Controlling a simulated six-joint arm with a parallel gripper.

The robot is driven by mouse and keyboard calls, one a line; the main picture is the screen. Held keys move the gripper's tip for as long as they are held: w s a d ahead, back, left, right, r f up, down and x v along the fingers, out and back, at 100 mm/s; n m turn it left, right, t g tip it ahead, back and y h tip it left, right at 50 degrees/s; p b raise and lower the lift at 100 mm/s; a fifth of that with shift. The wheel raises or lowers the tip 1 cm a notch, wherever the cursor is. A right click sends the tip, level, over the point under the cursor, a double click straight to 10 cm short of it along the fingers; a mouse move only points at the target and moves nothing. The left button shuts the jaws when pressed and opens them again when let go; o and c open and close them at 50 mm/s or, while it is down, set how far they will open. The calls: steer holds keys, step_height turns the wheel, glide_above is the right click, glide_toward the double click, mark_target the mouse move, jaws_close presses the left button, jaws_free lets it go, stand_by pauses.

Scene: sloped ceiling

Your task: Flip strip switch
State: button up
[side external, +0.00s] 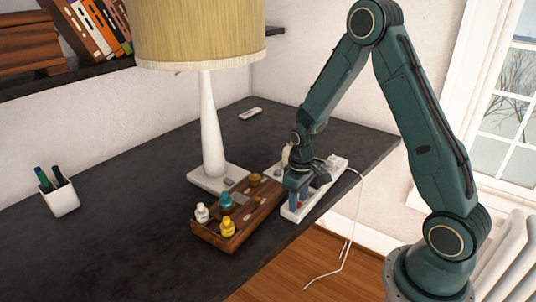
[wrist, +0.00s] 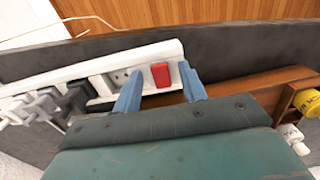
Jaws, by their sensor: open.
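The white power strip (side external: 321,192) lies on the dark desk near its front edge, with plugs in it. In the wrist view the strip (wrist: 148,54) runs across the upper left. Its red rocker switch (wrist: 160,75) sits near the strip's right end. My gripper (wrist: 160,84) is open, its two blue fingertips on either side of the switch, apart from it in the picture. In the side view my gripper (side external: 299,195) points down over the near end of the strip and hides part of it. I cannot tell whether the fingers touch the strip.
A wooden tray (side external: 262,220) with several small bottles stands just left of my gripper. A lamp (side external: 210,140) stands behind it. A pen cup (side external: 61,199) and a small remote (side external: 250,113) are farther off. A white cord hangs over the desk's front edge.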

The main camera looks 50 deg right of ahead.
jaws_close()
steer(key=shift+w, duration=0.1)
steer(key=shift+w+g, duration=0.15)
steer(key=shift+g, duration=0.45)
steer(key=shift+r+g, duration=0.1)
steer(key=shift+g, duration=0.2)
jaws_free()
